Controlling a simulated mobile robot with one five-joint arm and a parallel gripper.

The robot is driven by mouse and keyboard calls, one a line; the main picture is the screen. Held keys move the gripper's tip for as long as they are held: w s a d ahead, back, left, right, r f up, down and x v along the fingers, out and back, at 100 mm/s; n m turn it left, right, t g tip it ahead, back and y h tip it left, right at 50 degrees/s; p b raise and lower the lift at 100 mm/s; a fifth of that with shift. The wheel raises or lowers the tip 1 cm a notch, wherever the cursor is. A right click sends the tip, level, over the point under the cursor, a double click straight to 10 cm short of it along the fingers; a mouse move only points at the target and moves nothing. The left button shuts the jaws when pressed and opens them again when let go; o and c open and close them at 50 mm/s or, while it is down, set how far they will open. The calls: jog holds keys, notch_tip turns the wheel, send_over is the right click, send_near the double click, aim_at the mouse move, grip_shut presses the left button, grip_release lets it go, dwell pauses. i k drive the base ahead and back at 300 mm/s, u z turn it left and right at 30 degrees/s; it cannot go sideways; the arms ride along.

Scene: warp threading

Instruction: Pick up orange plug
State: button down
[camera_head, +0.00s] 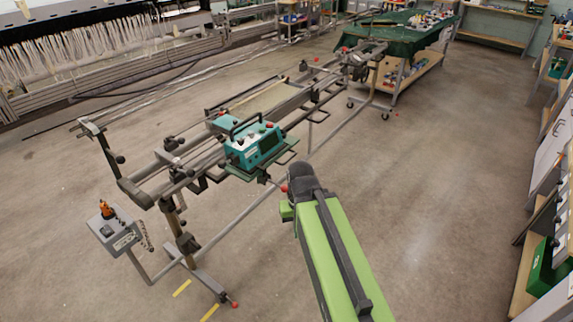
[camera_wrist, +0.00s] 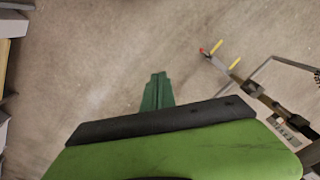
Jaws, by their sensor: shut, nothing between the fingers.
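The orange plug (camera_head: 106,210) stands on a small grey control box (camera_head: 118,232) at the lower left of the head view. It is small there, and I cannot make it out in the wrist view. My gripper (camera_wrist: 158,76) shows in the wrist view as dark green fingers, closed together and empty, above bare floor. In the head view my green arm reaches up from the bottom, well to the right of the plug, and the fingers cannot be made out.
A long metal frame (camera_head: 205,165) carrying a teal device (camera_head: 252,147) stands between my arm and the control box. A green-covered table (camera_head: 400,42) is at the back. Shelves line the right side. The floor (camera_head: 440,190) right of centre is open.

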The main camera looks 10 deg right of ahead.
aim_at(106, 213)
jog(key=u, duration=1.75)
jog(key=i, duration=0.85)
jog(key=u, duration=0.65)
jog(key=i, duration=1)
jog(key=u, duration=0.05)
